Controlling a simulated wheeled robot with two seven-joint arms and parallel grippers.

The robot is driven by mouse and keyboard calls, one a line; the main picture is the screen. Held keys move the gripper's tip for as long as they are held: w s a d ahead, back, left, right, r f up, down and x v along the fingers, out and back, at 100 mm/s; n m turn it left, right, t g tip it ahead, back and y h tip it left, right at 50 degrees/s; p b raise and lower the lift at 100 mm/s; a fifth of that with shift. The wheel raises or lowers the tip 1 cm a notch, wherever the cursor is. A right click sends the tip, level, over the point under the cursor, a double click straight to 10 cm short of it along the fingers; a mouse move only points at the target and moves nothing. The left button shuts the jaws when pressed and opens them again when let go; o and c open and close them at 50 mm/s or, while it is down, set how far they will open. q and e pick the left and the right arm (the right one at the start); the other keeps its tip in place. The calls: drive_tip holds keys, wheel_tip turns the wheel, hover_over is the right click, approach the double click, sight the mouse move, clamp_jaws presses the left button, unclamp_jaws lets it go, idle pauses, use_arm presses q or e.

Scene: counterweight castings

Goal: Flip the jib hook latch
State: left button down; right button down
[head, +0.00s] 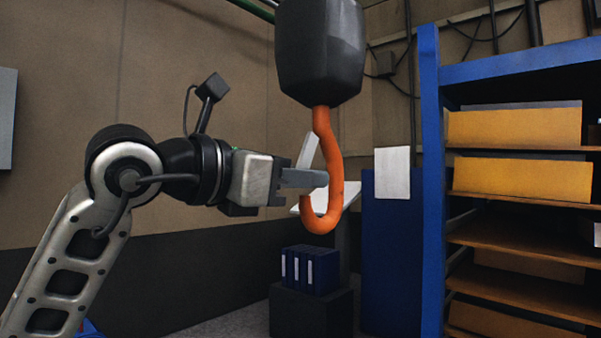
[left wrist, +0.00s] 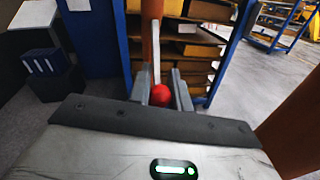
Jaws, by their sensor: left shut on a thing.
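The orange hook (head: 336,165) hangs from a dark block (head: 320,50) in the head view. Its latch (head: 307,150) is a slim pale bar slanting down and left from the shank across the hook's mouth. In the left wrist view the latch (left wrist: 156,60) ends in a red knob (left wrist: 160,96) between the two fingers. My left gripper (head: 312,179) reaches in from the left at the mouth and is shut on that knob. My right gripper is not in view.
A blue shelf rack (head: 431,180) with yellow bins (head: 515,127) stands at the right. Blue binders (head: 311,270) sit on a dark box (head: 311,312) below the hook. A white sheet (head: 392,173) is behind. Open floor (left wrist: 262,85) shows in the left wrist view.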

use_arm(q)
drive_tip(key=r+g+y+p, duration=0.1)
drive_tip(key=p, duration=0.1)
drive_tip(key=s+a+r+g+y+p, duration=0.1)
drive_tip(key=p, duration=0.1)
drive_tip(key=shift+n+p, duration=0.3)
drive_tip(key=shift+p, duration=0.05)
drive_tip(key=g+y+p, duration=0.1)
drive_tip(key=p, duration=0.1)
drive_tip(key=g+p, duration=0.1)
drive_tip(key=shift+s+a+r+y+p, duration=0.15)
drive_tip(key=shift+s+r+y+p, duration=0.2)
drive_tip(key=shift+y, duration=0.05)
drive_tip(key=shift+s+g+p, duration=0.1)
drive_tip(key=shift+g+p, duration=0.2)
drive_tip(key=shift+p, duration=0.15)
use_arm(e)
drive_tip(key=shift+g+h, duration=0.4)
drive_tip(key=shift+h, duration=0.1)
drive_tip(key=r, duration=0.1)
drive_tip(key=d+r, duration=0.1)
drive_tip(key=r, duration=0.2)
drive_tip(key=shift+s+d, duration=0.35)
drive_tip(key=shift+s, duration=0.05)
use_arm(q)
drive_tip(key=shift+y, duration=0.3)
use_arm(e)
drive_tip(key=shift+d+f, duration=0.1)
